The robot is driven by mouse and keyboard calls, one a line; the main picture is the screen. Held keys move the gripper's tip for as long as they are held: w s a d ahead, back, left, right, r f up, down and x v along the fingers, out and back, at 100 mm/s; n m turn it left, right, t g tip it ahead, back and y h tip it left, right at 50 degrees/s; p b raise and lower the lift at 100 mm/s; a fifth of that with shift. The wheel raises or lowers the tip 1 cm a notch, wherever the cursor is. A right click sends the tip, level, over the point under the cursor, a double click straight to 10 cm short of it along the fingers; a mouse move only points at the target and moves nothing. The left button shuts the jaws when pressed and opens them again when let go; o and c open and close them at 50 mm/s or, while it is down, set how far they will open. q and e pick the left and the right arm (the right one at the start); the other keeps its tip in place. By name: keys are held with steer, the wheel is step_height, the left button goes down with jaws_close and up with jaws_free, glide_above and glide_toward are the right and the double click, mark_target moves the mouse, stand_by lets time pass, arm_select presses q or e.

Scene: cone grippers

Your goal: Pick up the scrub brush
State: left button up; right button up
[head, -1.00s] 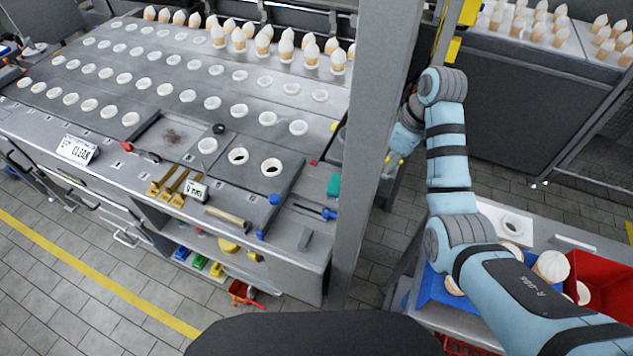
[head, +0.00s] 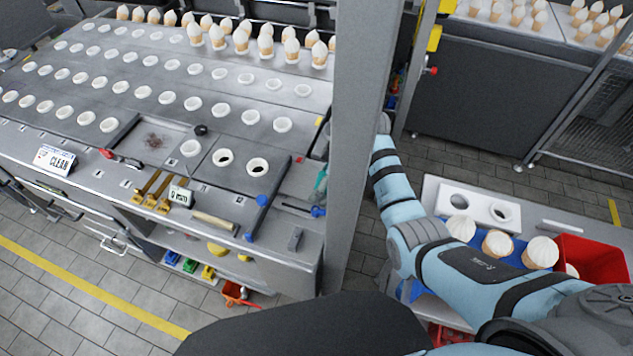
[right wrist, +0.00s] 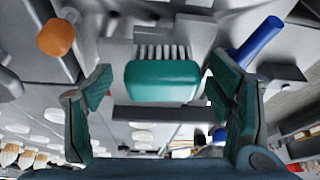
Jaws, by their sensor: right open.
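The scrub brush (right wrist: 163,84) has a teal body and pale bristles and shows in the middle of the right wrist view. My right gripper (right wrist: 160,92) is open, with one finger to each side of the brush and a gap at both sides. In the head view a teal shape (head: 321,184) shows at the right end of the workbench, beside the grey post; I cannot tell how much of it is brush and how much is gripper. The post hides most of my right gripper there. My left gripper is not in view.
The grey post (head: 355,150) stands between my right arm and the workbench (head: 225,60). A blue-handled tool (head: 318,211) and a wooden-handled tool (head: 214,221) lie near the brush. A blue handle (right wrist: 259,38) and an orange knob (right wrist: 57,37) flank the brush in the wrist view.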

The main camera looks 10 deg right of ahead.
steer(key=shift+s+d, duration=0.15)
steer(key=c, duration=0.5)
steer(key=shift+r, duration=0.1)
steer(key=c, duration=0.7)
